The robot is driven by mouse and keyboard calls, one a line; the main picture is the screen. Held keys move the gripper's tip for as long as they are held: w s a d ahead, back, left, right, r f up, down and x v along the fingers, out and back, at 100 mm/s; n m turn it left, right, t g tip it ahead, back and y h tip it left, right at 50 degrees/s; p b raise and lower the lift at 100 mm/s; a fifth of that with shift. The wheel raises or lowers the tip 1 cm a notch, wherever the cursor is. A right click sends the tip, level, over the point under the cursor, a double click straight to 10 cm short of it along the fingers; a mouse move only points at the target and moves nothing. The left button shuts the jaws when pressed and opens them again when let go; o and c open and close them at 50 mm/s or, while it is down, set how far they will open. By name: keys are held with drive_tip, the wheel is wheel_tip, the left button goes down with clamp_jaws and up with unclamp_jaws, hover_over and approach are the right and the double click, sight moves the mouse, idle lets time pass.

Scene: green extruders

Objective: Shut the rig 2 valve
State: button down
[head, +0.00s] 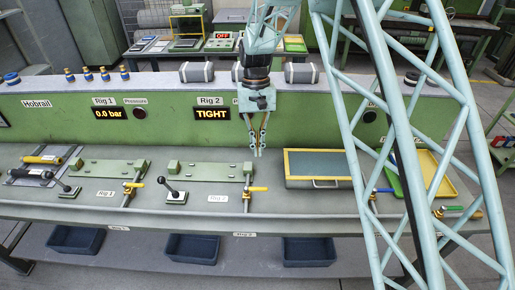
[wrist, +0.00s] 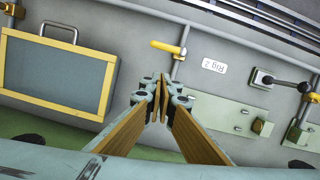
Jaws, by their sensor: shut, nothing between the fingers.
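In the wrist view the yellow lever (wrist: 167,47) lies above the fingertips and points left from the pipe. My gripper (head: 258,152) hangs over the bench behind the valve, apart from it. Its fingers are shut with nothing between them; the wrist view shows the tips (wrist: 158,86) together. The rig 2 display (head: 211,113) reads "TIGHT".
A black-knobbed lever (head: 173,191) stands left of the valve. A yellow-framed case (head: 318,183) lies to its right. The rig 1 valve (head: 133,185) is further left. My lattice arm structure covers much of the right side. Blue bins (head: 193,248) sit below the bench.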

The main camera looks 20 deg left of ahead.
sight(257, 189)
drive_tip(key=s+d+f, duration=0.1)
drive_tip(key=s+f, duration=0.3)
drive_tip(key=f, duration=0.6)
drive_tip(key=shift+s+d, duration=0.3)
drive_tip(key=shift+d, duration=0.1)
drive_tip(key=shift+s+f, duration=0.1)
drive_tip(key=shift+s+d+f+m+b, duration=0.15)
drive_tip(key=shift+s+d+m+b, duration=0.25)
drive_tip(key=shift+s+m+b, duration=0.15)
drive_tip(key=shift+a, duration=0.1)
idle(0.3)
drive_tip(key=shift+w+a, duration=0.45)
drive_tip(key=shift+w, duration=0.05)
